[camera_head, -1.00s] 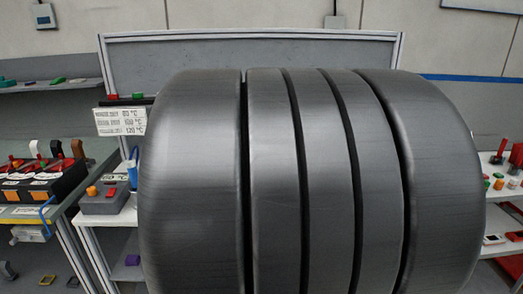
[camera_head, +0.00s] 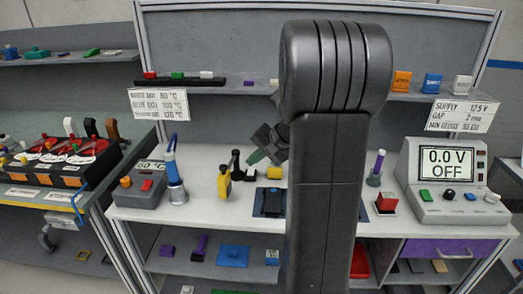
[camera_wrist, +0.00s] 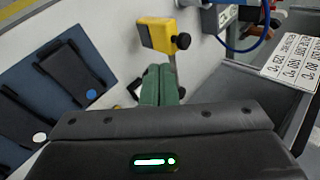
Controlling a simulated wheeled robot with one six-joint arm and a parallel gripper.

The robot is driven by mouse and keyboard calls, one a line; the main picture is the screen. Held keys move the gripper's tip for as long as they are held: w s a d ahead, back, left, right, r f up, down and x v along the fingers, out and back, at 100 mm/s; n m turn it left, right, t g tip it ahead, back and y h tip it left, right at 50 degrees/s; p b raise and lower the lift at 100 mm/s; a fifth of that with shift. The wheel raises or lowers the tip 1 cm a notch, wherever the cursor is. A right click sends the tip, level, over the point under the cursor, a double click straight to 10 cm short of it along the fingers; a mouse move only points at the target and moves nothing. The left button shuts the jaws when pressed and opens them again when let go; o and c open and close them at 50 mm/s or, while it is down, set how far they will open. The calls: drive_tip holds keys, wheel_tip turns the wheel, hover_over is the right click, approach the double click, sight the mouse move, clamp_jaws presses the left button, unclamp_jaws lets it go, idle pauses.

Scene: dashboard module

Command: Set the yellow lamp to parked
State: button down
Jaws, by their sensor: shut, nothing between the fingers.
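A yellow block-shaped thing with a black knob, probably the yellow lamp (camera_head: 224,183), stands on the white bench left of centre. It also shows at the top of the wrist view (camera_wrist: 156,35), with a grey piece reaching down from it behind my fingers. I cannot read its setting. My gripper (camera_head: 256,157) is above the bench, to the right of the yellow thing, with its green fingers together. In the wrist view my gripper (camera_wrist: 161,82) is shut and empty, with the fingertips just below the yellow thing in the picture; I cannot tell whether they touch.
A blue-handled tool (camera_head: 173,172) stands in a holder beside a grey heater box (camera_head: 137,197). A blue mat with black devices (camera_wrist: 72,72) lies left in the wrist view. A power supply (camera_head: 440,178) stands at right. My arm hides the bench middle.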

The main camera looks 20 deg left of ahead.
sight(225, 172)
drive_tip(key=a+f+p, duration=0.1)
drive_tip(key=a+f, duration=0.2)
drive_tip(key=a, duration=0.3)
drive_tip(key=shift+w+a+f+p, duration=0.15)
drive_tip(key=shift+a+f+p, duration=0.15)
drive_tip(key=shift+f+p, duration=0.05)
